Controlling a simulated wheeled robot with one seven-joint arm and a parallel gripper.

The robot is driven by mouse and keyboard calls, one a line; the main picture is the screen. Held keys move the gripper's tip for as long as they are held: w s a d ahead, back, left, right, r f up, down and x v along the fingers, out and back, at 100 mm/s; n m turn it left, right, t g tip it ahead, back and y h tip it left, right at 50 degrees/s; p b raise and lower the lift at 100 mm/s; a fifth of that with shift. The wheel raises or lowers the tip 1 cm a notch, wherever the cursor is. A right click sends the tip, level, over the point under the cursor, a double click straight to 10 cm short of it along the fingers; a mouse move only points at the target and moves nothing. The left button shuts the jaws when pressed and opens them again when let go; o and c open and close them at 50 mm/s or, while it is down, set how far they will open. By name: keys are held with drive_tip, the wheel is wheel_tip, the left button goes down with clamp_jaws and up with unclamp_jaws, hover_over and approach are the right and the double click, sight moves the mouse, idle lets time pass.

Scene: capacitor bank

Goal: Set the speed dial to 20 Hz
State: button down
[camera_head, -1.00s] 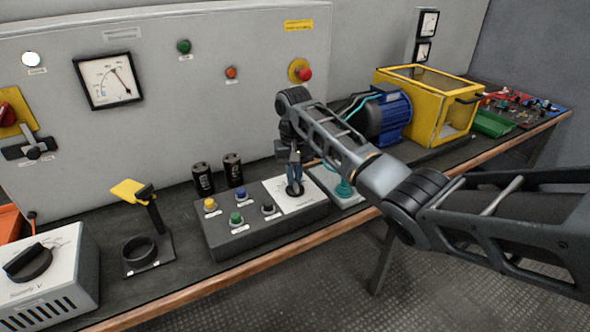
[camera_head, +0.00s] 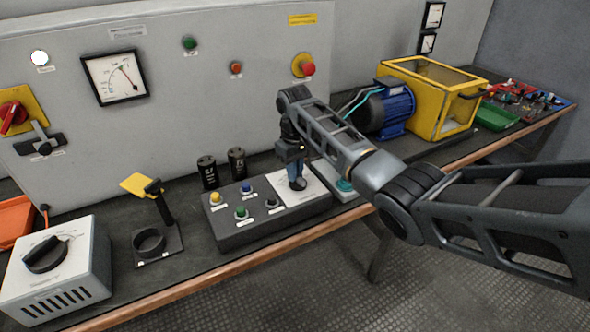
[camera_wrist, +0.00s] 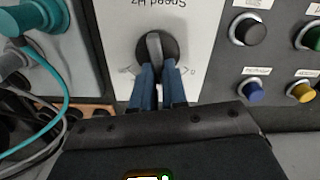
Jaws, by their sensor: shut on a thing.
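The speed dial is a round black knob (camera_wrist: 168,38) with a raised grey grip bar, on a white plate (camera_wrist: 195,25) labelled "Speed Hz", upside down in the wrist view. The plate is on the right end of a grey control box (camera_head: 246,229) in the head view. My gripper's blue fingers (camera_wrist: 157,83) are shut on the dial's bar, which stands roughly upright in the wrist view. In the head view my gripper (camera_head: 297,182) comes down onto the dial from above. The fingers hide part of the scale, and its numbers are too small to read surely.
Yellow, blue, green and black buttons (camera_head: 241,213) sit left of the dial. Two black capacitors (camera_head: 207,172) stand behind the box. A teal knob (camera_wrist: 38,12) with cables is close beside it. A blue motor (camera_head: 390,108) and yellow guard (camera_head: 430,98) stand further right.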

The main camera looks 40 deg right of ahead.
drive_tip(key=c, duration=1.2)
unclamp_jaws()
drive_tip(key=shift+o, duration=0.2)
drive_tip(key=shift+r, duration=0.1)
wheel_tip(320, 180, up, 8)
drive_tip(key=shift+f, duration=0.2)
